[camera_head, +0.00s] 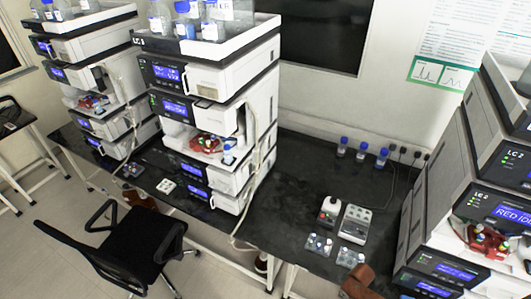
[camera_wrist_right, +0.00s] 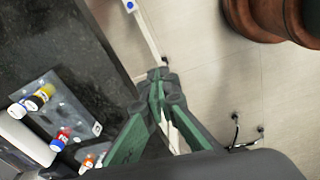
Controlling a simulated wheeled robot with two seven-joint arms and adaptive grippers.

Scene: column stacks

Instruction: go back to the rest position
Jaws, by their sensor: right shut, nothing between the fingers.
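My right gripper (camera_wrist_right: 164,80) shows in the right wrist view with green fingers and dark tips. Its fingers are together and hold nothing. In that view the fingers appear beside the edge of the dark bench (camera_wrist_right: 70,45), against the pale floor. The bench also shows in the head view (camera_head: 300,180). My right gripper's fingers do not show in the head view; a brown part of my arm seems to show at its lower edge. My left gripper is in neither view.
A small rack (camera_wrist_right: 80,110) with several capped vials lies near the bench edge. Instrument stacks stand in the middle (camera_head: 205,110) and at the right (camera_head: 490,190). Blue-capped bottles (camera_head: 362,150) stand at the back. A black chair (camera_head: 110,245) stands at the front left.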

